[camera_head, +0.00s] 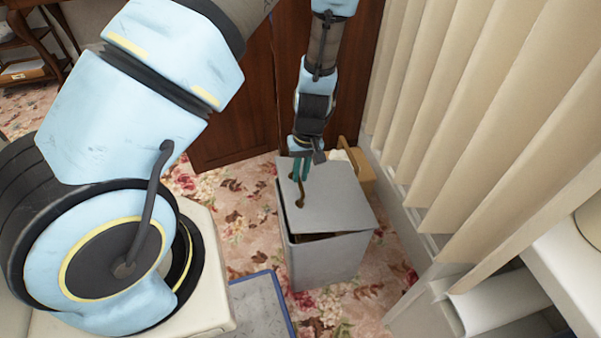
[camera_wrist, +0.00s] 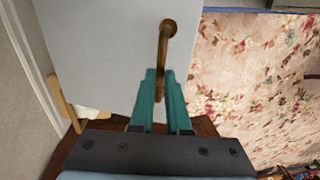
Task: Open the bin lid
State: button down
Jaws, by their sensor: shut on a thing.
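The grey bin (camera_head: 325,262) stands on the floral carpet. Its flat grey lid (camera_head: 338,200) is tilted, with a narrow dark gap showing along the near edge. A brown bar handle (camera_head: 300,193) is fixed on the lid's left part; it also shows in the wrist view (camera_wrist: 164,45). My gripper (camera_head: 300,170) reaches down from above to the handle. In the wrist view its teal fingers (camera_wrist: 160,98) are closed around the lower end of the handle. What is inside the bin is mostly hidden.
Vertical blinds (camera_head: 470,110) and a white ledge (camera_head: 575,260) lie close on the right. A dark wooden cabinet (camera_head: 235,100) stands behind the bin. Carpet (camera_head: 235,200) is open on the left.

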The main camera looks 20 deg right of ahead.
jog(key=shift+d, duration=0.1)
jog(key=d+r+p, duration=0.5)
jog(key=p, duration=0.1)
jog(key=shift+s+d+r, duration=0.2)
jog(key=shift+s+r, duration=0.15)
jog(key=c, duration=1.6)
grip_release()
jog(key=shift+a+f, duration=0.1)
jog(key=shift+f, duration=0.1)
jog(key=c, duration=0.9)
grip_release()
jog(key=shift+r, duration=0.1)
jog(key=r, duration=0.7)
jog(key=d+r, duration=0.1)
jog(key=r, duration=0.2)
jog(key=shift+r, duration=0.25)
